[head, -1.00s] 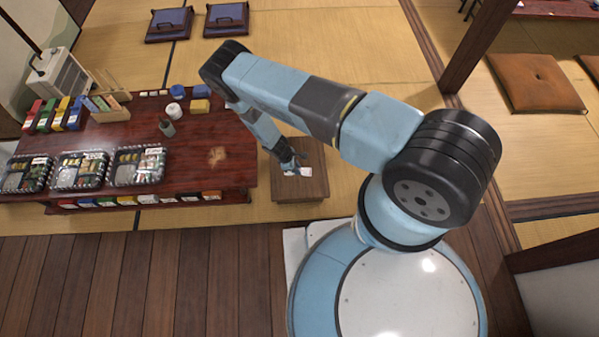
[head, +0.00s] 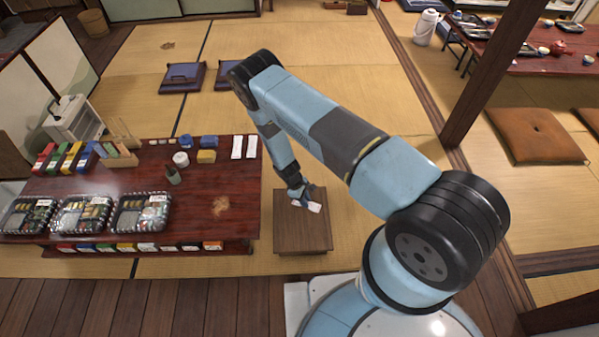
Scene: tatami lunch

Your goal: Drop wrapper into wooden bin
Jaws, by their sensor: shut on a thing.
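The wrapper is a small white piece (head: 315,207) in the jaws of my gripper (head: 305,200), which is shut on it. In the head view both are over the top of a low, square wooden side table (head: 302,235). I cannot tell whether the wrapper still touches that top. A round wooden bin (head: 93,23) stands on the floor at the far upper left, well away from my gripper. Its inside is too small to make out.
A low dark red table (head: 215,230) at left holds bento boxes (head: 142,212), colored boxes and two white packets (head: 244,147). Purple cushions (head: 182,77) lie behind it. A wooden post (head: 490,75) stands at right. Open tatami (head: 330,50) lies at the back.

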